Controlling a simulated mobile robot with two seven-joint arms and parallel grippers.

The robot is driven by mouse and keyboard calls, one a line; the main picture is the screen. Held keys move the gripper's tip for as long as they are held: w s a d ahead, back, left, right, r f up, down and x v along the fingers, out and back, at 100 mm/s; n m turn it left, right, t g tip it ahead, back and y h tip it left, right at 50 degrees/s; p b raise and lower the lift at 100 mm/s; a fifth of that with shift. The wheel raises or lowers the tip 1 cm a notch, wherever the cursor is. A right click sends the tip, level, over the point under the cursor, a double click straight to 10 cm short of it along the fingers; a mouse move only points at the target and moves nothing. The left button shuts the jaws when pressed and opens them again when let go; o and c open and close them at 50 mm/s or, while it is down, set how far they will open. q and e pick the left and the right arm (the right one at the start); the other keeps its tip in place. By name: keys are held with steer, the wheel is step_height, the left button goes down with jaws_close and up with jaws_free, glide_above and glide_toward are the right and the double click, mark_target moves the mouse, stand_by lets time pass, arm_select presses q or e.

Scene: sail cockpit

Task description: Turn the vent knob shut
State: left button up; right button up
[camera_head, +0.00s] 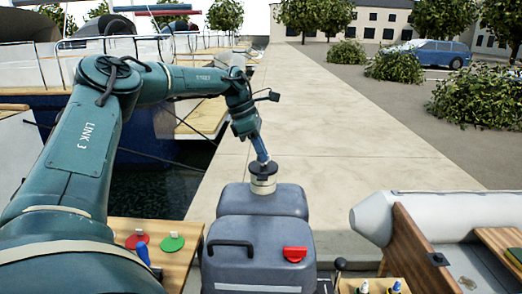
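A grey-blue tank (258,270) stands at the bottom middle, with a black handle on its front half. A red knob (295,254) sits on the tank's right side; I take it for the vent knob, but cannot be sure. A cream cap with a black top (263,180) stands on the tank's rear part. My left gripper (262,155) reaches down over this cap, its tip at or just above the black top. Contact and the gap between its fingers cannot be made out. It is well behind the red knob. My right gripper is not in view.
A wooden board (185,258) at left carries red and green discs. A dark lever (339,266) and small bottles stand right of the tank. A grey inflatable boat (400,210) lies at right. The pale quay (330,120) beyond is clear.

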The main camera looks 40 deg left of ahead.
arm_select(q)
steer(key=o, duration=0.4)
steer(key=shift+r, duration=0.1)
steer(key=v, duration=1.3)
